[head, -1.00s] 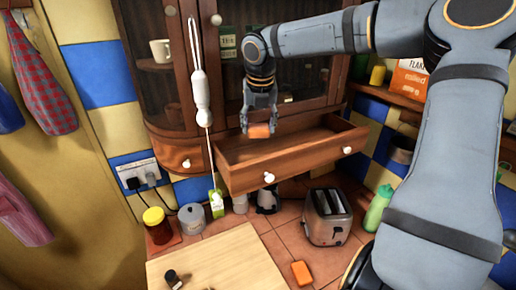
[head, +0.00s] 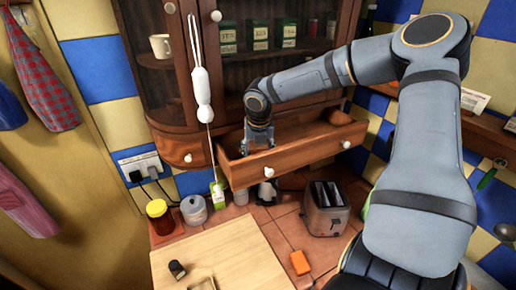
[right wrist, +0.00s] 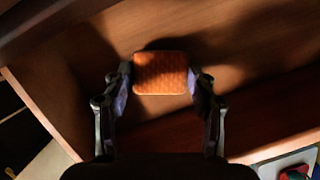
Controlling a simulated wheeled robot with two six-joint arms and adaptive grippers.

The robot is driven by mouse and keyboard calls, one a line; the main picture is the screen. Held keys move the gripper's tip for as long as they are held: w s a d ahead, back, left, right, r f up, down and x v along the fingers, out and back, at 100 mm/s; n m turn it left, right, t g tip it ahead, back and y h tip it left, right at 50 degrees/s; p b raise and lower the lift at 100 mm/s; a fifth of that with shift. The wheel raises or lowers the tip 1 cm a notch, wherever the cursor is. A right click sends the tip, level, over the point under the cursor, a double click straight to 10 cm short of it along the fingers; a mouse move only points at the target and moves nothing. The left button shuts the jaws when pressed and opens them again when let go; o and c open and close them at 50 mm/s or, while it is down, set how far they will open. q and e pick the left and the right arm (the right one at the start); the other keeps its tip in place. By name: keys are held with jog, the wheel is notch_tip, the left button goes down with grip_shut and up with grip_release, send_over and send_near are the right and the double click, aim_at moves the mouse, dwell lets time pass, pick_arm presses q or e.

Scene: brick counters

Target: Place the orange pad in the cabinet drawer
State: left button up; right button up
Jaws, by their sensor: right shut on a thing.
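The cabinet drawer (head: 312,153) is pulled open below the glass doors. My right gripper (head: 258,145) reaches down into its left part, so the fingertips are hidden behind the drawer front in the head view. In the right wrist view the gripper (right wrist: 162,85) is shut on an orange pad (right wrist: 161,73), which sits between the fingertips over the wooden drawer floor (right wrist: 235,45). A shadow lies beside the pad; I cannot tell if it touches the floor. Another orange pad (head: 300,262) lies on the tiled counter. My left gripper is not in view.
A toaster (head: 327,209) stands on the counter below the drawer. A wooden board (head: 225,258), a yellow-lidded jar (head: 160,217) and a grey pot (head: 193,209) are to the left. A white utensil (head: 202,90) hangs before the cabinet. The drawer's middle looks clear.

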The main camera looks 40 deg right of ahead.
jog(key=shift+a+f, duration=0.15)
jog(key=shift+f, duration=0.05)
jog(key=o, duration=1.1)
jog(key=b+v, duration=0.2)
jog(key=v, duration=1)
jog(key=shift+r, duration=0.2)
jog(key=shift+s, duration=0.1)
